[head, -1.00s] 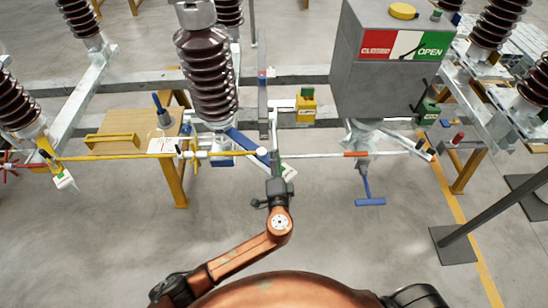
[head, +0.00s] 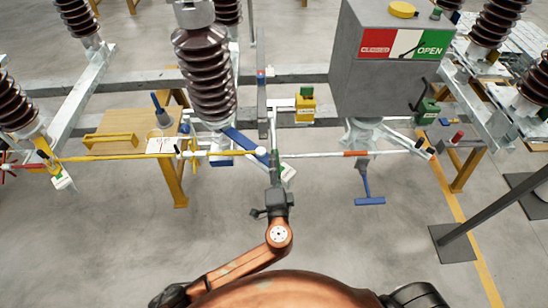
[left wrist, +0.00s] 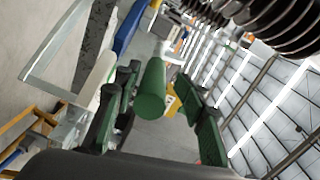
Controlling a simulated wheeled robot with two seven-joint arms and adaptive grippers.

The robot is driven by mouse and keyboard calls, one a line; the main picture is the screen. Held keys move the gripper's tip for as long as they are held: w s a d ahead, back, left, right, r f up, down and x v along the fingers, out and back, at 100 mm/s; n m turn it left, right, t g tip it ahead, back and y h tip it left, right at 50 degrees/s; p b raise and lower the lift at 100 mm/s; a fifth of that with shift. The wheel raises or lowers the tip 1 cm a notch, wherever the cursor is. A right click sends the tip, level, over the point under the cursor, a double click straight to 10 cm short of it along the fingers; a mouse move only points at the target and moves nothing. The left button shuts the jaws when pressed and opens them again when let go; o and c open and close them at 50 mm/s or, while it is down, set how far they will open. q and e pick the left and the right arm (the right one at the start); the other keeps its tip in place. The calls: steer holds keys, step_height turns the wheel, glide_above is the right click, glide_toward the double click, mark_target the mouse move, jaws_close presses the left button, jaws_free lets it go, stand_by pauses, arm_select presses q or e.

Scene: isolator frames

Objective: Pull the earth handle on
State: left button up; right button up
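The earth handle appears to be the green cylinder (left wrist: 151,88) in the left wrist view, with its round end towards the camera. My left gripper (left wrist: 160,80) has its fingers apart on either side of it, with a clear gap on the right. In the head view my left gripper (head: 274,182) is at the middle, just below the horizontal rods. The green handle (head: 280,170) is small and partly hidden there, by a white tag. Whether a finger touches it I cannot tell. My right gripper is not in view.
A grey box (head: 380,75) with CLOSED and OPEN labels stands at right above a blue T-handle (head: 369,200). A yellow rod (head: 110,157) runs left. A brown insulator (head: 206,75) stands above the rods.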

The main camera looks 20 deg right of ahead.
arm_select(q)
steer(key=v, duration=0.8)
steer(key=shift+s, duration=0.1)
